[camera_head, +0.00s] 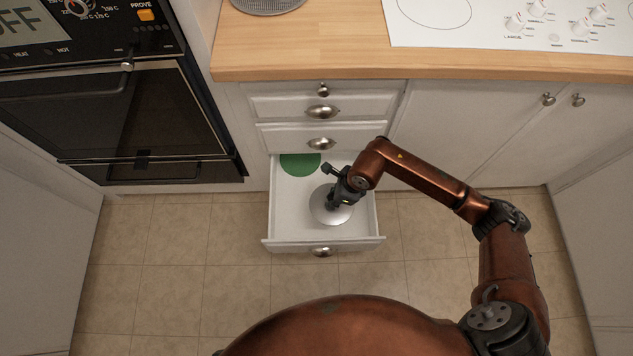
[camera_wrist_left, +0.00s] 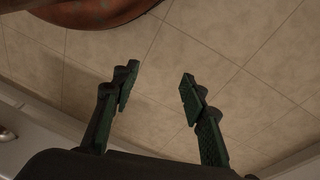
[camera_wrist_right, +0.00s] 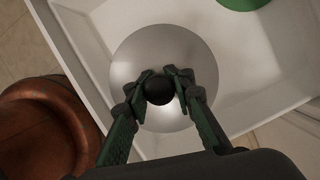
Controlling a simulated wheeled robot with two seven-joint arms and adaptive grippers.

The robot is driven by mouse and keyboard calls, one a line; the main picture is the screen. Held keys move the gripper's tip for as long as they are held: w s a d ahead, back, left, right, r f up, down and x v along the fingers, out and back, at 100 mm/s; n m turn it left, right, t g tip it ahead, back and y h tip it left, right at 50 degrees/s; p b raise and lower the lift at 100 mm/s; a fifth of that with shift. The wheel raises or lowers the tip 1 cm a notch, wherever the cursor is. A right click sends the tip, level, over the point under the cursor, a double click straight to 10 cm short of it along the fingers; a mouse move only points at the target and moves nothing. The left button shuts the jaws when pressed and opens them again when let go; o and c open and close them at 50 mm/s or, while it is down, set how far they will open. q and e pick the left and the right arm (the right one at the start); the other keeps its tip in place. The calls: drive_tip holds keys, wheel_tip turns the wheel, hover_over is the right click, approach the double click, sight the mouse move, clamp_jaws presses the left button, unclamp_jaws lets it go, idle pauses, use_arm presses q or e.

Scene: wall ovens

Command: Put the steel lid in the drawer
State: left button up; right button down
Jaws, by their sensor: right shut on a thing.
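The steel lid (camera_head: 328,208) is a round, shiny disc with a dark knob. It is within the outline of the open bottom drawer (camera_head: 359,228), over its white floor; I cannot tell if it touches the floor. My right gripper (camera_head: 338,199) is shut on the lid's knob. In the right wrist view the fingers (camera_wrist_right: 160,88) close on both sides of the black knob, with the lid (camera_wrist_right: 180,50) below. My left gripper (camera_wrist_left: 156,82) is open and empty over the tiled floor in the left wrist view. It is not seen in the head view.
A green round item (camera_head: 299,163) lies at the back left of the drawer and shows in the right wrist view (camera_wrist_right: 243,3). Closed drawers (camera_head: 322,110) are above. The oven (camera_head: 120,110) stands left. A wooden counter (camera_head: 300,50) with a white hob (camera_head: 500,25) is above. The tiled floor (camera_head: 180,240) is clear.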

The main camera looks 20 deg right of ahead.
drive_tip(key=f, duration=0.2)
drive_tip(key=f+m+b, duration=0.1)
drive_tip(key=shift+w+d+f, duration=0.1)
drive_tip(key=shift+w, duration=0.2)
wheel_tip(320, 180, down, 6)
drive_tip(key=b, duration=0.3)
drive_tip(key=shift+r, duration=0.2)
drive_tip(key=shift+f, duration=0.35)
wheel_tip(320, 180, down, 3)
drive_tip(key=shift+f+b, duration=0.15)
drive_tip(key=shift+b, duration=0.9)
drive_tip(key=shift+f, duration=0.2)
use_arm(q)
drive_tip(key=w+d+f+t+h, duration=0.1)
drive_tip(key=w+d+f+t, duration=0.3)
drive_tip(key=w+f, duration=0.2)
drive_tip(key=shift+x, duration=0.75)
drive_tip(key=shift+d, duration=0.1)
use_arm(e)
drive_tip(key=shift+r, duration=0.1)
